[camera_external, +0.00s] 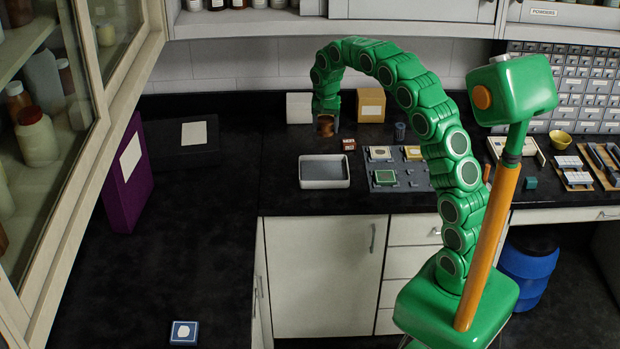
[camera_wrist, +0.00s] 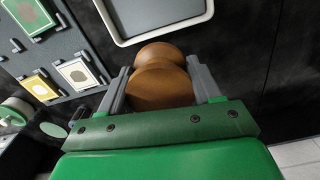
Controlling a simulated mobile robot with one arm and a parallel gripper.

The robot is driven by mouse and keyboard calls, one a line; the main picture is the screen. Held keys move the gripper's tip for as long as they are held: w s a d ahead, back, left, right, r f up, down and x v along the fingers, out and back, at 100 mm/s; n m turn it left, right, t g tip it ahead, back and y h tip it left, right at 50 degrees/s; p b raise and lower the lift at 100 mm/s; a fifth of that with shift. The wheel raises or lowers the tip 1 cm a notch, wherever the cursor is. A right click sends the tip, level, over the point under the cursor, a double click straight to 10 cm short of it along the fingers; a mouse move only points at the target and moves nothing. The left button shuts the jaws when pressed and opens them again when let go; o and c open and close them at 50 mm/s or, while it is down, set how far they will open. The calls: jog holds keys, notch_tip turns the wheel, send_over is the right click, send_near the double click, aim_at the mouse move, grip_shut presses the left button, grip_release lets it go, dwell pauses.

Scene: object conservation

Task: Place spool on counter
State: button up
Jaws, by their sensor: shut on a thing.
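A brown wooden spool (camera_wrist: 160,85) with a narrow waist sits between the two grey fingers of my gripper (camera_wrist: 162,78) in the wrist view. My gripper (camera_external: 326,117) is shut on it. In the external view the spool (camera_external: 326,127) hangs below the end of my green arm, above the back part of the black counter (camera_external: 272,180). Part of the spool is hidden by the fingers. The gap between spool and counter is hard to judge.
A white-rimmed shallow tray (camera_external: 325,185) lies in front of the spool. To its right is a grey board (camera_external: 408,184) with small tiles. A tan box (camera_external: 371,104) stands behind to the right. A purple binder (camera_external: 128,180) stands at left. The left counter is mostly clear.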

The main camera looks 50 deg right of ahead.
jog(key=w+d+f, duration=0.1)
jog(key=w+f, duration=0.2)
jog(key=w, duration=0.4)
send_over(305, 145)
jog(key=shift+s+a+f, duration=0.1)
jog(key=shift+s+f, duration=0.1)
jog(key=shift+f, duration=1.15)
jog(key=shift+s+f, duration=0.2)
jog(key=shift+f, duration=1.1)
jog(key=shift+f, duration=0.1)
jog(key=shift+w+f, duration=0.3)
jog(key=shift+w, duration=0.05)
jog(key=shift+f, duration=1.35)
jog(key=shift+f, duration=0.2)
jog(key=o, duration=1.1)
